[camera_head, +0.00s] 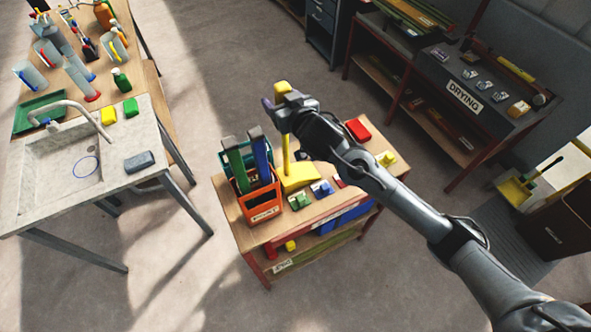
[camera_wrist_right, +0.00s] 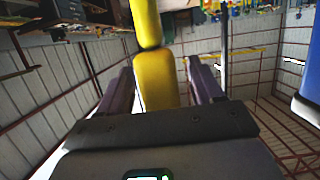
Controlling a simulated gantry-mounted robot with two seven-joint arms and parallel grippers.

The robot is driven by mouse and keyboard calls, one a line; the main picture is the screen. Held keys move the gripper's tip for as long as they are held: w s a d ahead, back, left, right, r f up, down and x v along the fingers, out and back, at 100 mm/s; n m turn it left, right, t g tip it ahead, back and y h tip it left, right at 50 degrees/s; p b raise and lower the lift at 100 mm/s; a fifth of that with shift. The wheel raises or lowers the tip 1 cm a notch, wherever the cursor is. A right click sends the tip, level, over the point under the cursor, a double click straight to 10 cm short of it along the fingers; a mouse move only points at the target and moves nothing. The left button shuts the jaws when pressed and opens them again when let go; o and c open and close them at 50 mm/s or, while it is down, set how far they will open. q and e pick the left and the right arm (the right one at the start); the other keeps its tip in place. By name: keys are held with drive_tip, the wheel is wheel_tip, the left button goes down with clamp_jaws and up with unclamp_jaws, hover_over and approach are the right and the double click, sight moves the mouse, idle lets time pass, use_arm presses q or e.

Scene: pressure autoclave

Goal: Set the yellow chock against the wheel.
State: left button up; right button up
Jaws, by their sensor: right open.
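A yellow wedge-like piece (camera_head: 300,178) with a tall upright yellow handle stands on the small wooden-topped table; it looks like the chock. My right gripper (camera_head: 278,104) is at the upper part of the handle, with the rounded yellow top rising above it. In the right wrist view the yellow handle (camera_wrist_right: 155,82) stands between the two spread purple-grey fingers (camera_wrist_right: 160,92); the jaws are open, and I cannot tell whether either finger touches it. I cannot make out a wheel in either view. My left gripper is not in view.
An orange bin (camera_head: 262,208) with green- and blue-handled tools stands left of the yellow piece. Small green and blue blocks (camera_head: 321,188) and a red block (camera_head: 358,129) share the tabletop. A sink bench (camera_head: 75,160) is left; a dark drying bench (camera_head: 470,90) is right.

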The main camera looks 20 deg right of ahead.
drive_tip(key=shift+w+f, duration=0.15)
drive_tip(key=shift+w, duration=0.3)
clamp_jaws()
idle(1.1)
